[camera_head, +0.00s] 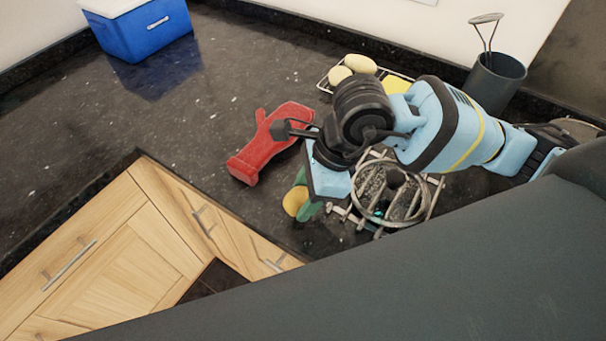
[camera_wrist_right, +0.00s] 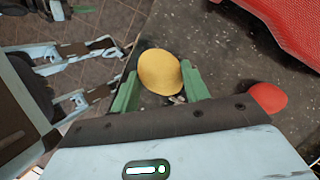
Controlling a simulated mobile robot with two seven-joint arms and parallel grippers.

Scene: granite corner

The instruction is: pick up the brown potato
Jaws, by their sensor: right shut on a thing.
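The brown potato (camera_head: 295,201) shows as a yellow-brown rounded lump between the green fingers of my right gripper (camera_head: 306,204), near the front edge of the dark counter. In the right wrist view the potato (camera_wrist_right: 160,72) sits between the two green fingertips (camera_wrist_right: 158,88), with a finger on each side. The gripper is shut on it. The fingers hide part of the potato in the head view. I cannot tell whether it touches the counter. My left gripper is not in the head view.
A red oven mitt (camera_head: 262,150) lies just left of the gripper. A metal rack (camera_head: 437,190) stands close on the right. Behind are a wire tray (camera_head: 322,84) with pale rounded items and a dark utensil holder (camera_head: 495,85). A blue cooler (camera_head: 145,32) is back left; counter between is clear.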

